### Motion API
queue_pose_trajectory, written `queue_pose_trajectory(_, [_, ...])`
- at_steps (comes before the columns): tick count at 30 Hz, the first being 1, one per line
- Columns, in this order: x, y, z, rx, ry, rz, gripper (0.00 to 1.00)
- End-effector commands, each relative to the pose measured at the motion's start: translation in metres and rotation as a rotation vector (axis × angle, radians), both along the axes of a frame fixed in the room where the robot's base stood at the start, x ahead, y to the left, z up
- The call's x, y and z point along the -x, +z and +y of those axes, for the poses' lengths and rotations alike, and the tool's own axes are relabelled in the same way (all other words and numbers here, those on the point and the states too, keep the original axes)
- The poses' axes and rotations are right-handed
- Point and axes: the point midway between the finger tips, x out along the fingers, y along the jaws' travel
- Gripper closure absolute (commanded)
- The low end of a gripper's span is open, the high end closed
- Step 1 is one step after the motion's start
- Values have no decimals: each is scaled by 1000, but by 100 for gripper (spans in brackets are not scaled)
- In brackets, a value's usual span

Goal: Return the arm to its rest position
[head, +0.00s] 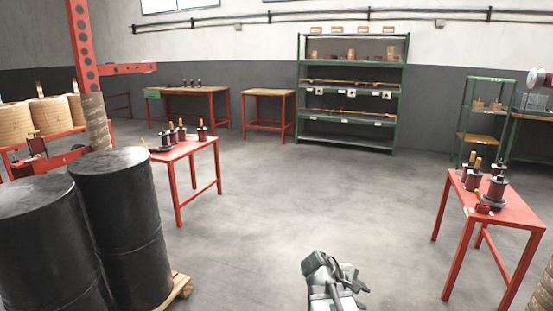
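My gripper (338,284) shows at the bottom of the head view, a little right of centre, over the bare grey floor. It is dark grey and black, and seen from behind and above. Its fingertips are too small and partly turned away, so I cannot tell whether it is open or shut. I see nothing clearly held in it. No table or other thing touches it in this view.
Two black drums (120,220) stand on a wooden pallet (180,288) at the left. Red tables with coil parts stand at the left (190,148) and right (512,212). A green shelf (350,137) stands at the back wall. The middle floor is clear.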

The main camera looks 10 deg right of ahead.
Motion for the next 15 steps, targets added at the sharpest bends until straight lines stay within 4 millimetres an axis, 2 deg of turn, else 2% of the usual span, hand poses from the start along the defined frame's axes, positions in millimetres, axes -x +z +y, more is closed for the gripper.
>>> queue_pose_trajectory(1, [-2, -14, 34, -92, -22, -38, 61])
queue_pose_trajectory(3, [-3, -31, 75, -221, -78, -86, 61])
queue_pose_trajectory(6, [2, -49, 126, -396, -187, -134, 61])
queue_pose_trajectory(12, [20, -67, 209, -729, -569, -191, 61])
queue_pose_trajectory(14, [23, -67, 221, -770, -692, -208, 61])
queue_pose_trajectory(15, [24, -67, 220, -759, -766, -235, 61])
